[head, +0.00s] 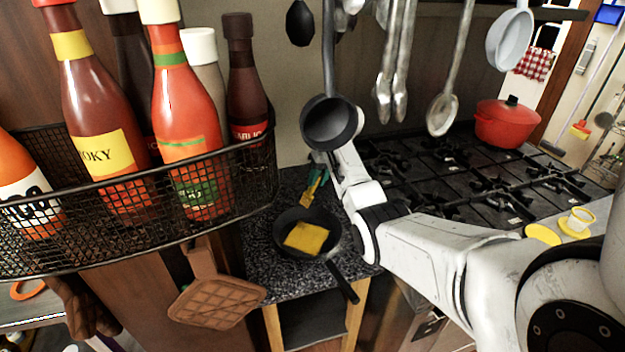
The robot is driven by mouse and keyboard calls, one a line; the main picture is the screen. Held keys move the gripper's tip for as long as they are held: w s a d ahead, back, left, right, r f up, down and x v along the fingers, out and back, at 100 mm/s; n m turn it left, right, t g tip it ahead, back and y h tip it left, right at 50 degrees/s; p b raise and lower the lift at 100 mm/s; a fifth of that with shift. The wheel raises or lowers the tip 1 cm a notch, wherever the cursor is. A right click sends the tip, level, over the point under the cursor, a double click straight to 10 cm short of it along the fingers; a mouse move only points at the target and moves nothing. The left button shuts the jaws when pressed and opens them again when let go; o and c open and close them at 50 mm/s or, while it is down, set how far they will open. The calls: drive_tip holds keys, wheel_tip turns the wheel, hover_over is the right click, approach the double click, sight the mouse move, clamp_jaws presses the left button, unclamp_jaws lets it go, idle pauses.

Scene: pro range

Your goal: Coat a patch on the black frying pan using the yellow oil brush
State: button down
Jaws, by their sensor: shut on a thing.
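The black frying pan (287,217) sits on the speckled dark counter, its handle pointing to the lower right. A flat yellow square patch (306,237) shows on the pan's floor. The yellow oil brush (311,189) is at the pan's far edge, tilted, its lower end near the rim; I cannot tell whether it touches. My gripper (318,173) is small in the view and shut on the brush's upper part, behind the pan as seen from here. A hanging dark ladle and my own arm partly cover the wrist.
A black wire basket (150,205) of sauce bottles fills the left foreground. A dark ladle (329,122) and other utensils hang above the counter. The gas stove (450,175) with a red pot (507,124) stands at right. A brown quilted pot holder (216,302) hangs at the counter's left.

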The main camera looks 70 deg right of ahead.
drive_tip(key=shift+a+f+b, duration=1.65)
drive_tip(key=shift+a+f, duration=0.35)
drive_tip(key=shift+f, duration=1.45)
drive_tip(key=shift+d+r+b, duration=0.3)
drive_tip(key=shift+d+b, duration=0.3)
drive_tip(key=shift+d, duration=0.45)
drive_tip(key=shift+d+r+b, duration=0.25)
drive_tip(key=shift+d+b, duration=0.3)
drive_tip(key=shift+d, duration=0.45)
drive_tip(key=shift+f+b, duration=0.35)
drive_tip(key=shift+f, duration=0.35)
drive_tip(key=shift+a+r, duration=0.1)
